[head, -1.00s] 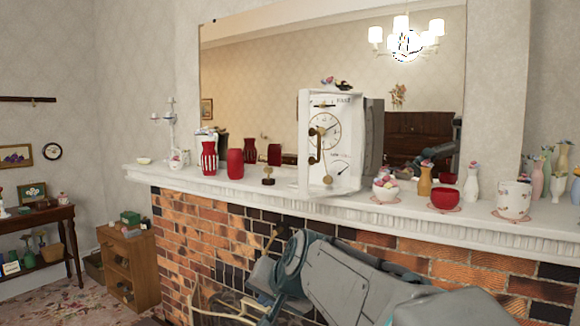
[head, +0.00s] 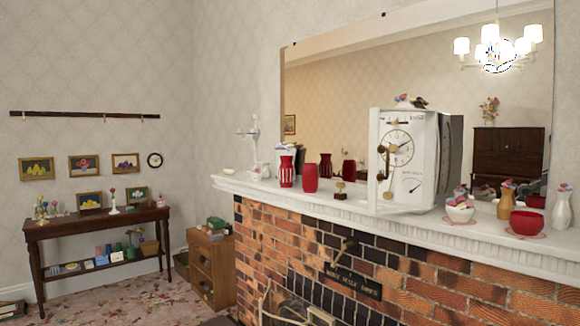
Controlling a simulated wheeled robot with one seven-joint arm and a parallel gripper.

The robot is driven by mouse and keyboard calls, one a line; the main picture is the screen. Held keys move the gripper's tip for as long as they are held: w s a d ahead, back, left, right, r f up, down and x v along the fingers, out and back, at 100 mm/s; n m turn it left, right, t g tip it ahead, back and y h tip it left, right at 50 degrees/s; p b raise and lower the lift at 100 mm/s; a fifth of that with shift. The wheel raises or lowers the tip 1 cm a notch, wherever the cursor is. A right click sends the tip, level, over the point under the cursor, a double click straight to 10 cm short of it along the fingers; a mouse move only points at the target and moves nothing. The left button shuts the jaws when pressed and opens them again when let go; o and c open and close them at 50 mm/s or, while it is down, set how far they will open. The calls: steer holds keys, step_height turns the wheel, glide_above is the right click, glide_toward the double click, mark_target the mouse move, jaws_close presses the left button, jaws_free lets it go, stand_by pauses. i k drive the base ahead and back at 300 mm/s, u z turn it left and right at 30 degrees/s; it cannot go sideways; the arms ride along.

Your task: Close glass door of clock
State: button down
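The white clock (head: 428,165) stands on the white mantel shelf in front of the mirror. Its round dial (head: 396,148) and a smaller gauge show on its front. The clear glass door (head: 374,150) appears swung open toward the left, with its pale frame edge standing out from the clock's front. A brass handle (head: 384,160) shows on the door, in front of the left part of the dial. My gripper is not in view, and no part of my arm shows in the lower picture.
The mantel shelf (head: 300,200) holds red vases (head: 310,178) left of the clock and a white bowl (head: 459,212), a red bowl (head: 525,222) and vases to its right. A brick fireplace (head: 340,270) lies below. A wooden cabinet (head: 212,265) and side table (head: 95,220) stand left.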

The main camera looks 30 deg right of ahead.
mark_target(375, 150)
steer(key=u, duration=0.75)
steer(key=i, duration=0.65)
steer(key=z, duration=2.65)
